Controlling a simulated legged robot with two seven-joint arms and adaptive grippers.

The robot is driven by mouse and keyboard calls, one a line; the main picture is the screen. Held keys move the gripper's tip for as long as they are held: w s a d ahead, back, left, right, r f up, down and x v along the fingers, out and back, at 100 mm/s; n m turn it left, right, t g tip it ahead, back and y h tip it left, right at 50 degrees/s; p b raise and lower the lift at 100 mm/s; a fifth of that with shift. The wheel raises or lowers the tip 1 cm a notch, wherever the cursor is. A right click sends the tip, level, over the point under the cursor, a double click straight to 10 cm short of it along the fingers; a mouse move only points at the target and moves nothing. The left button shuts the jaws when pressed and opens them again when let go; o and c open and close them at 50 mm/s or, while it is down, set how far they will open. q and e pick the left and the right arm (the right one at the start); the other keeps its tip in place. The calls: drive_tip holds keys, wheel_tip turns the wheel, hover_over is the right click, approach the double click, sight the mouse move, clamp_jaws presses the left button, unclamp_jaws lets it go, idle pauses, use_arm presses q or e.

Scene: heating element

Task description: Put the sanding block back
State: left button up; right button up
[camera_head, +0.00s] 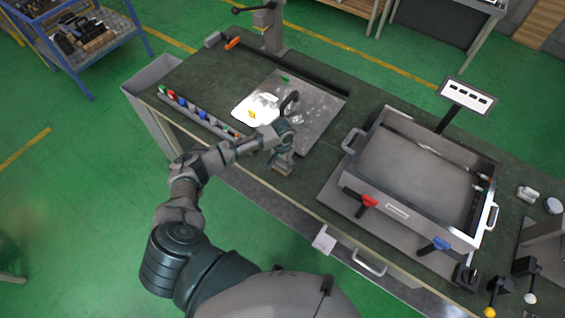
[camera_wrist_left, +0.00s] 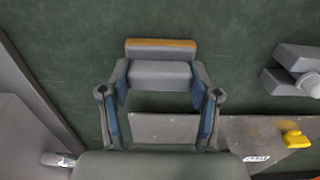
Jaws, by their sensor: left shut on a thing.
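The sanding block (camera_wrist_left: 160,72) is a grey block with an orange-tan strip along one long side. In the left wrist view it sits between the blue-padded fingers of my left gripper (camera_wrist_left: 160,92), which is shut on it. In the head view my left gripper (camera_head: 283,158) points down near the front edge of the workbench, just in front of the grey plate. The block (camera_head: 284,168) shows only as a small piece under the fingers. I cannot tell whether it touches the bench top. My right gripper is in neither view.
The dark green workbench (camera_head: 205,80) carries a grey plate (camera_head: 318,115) with a white patch and a yellow piece (camera_wrist_left: 295,138). A rail of coloured pieces (camera_head: 195,110) lies to the left. A large metal tray (camera_head: 365,140) with red and blue clamps stands to the right.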

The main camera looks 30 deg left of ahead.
sight(284, 163)
use_arm(q)
drive_tip(key=o, duration=1)
drive_tip(key=shift+c, duration=0.2)
drive_tip(key=shift+o, duration=1.3)
drive_tip(key=shift+d, duration=0.25)
drive_tip(key=shift+d+r, duration=0.1)
drive_tip(key=shift+d, duration=0.35)
drive_tip(key=shift+r, duration=0.55)
wheel_tip(284, 163, up, 11)
drive_tip(key=shift+a+b, duration=0.25)
drive_tip(key=shift+b, duration=0.15)
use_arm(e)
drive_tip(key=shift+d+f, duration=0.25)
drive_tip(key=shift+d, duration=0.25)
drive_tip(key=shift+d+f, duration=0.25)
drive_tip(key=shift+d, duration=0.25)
use_arm(q)
drive_tip(key=shift+a+f, duration=0.1)
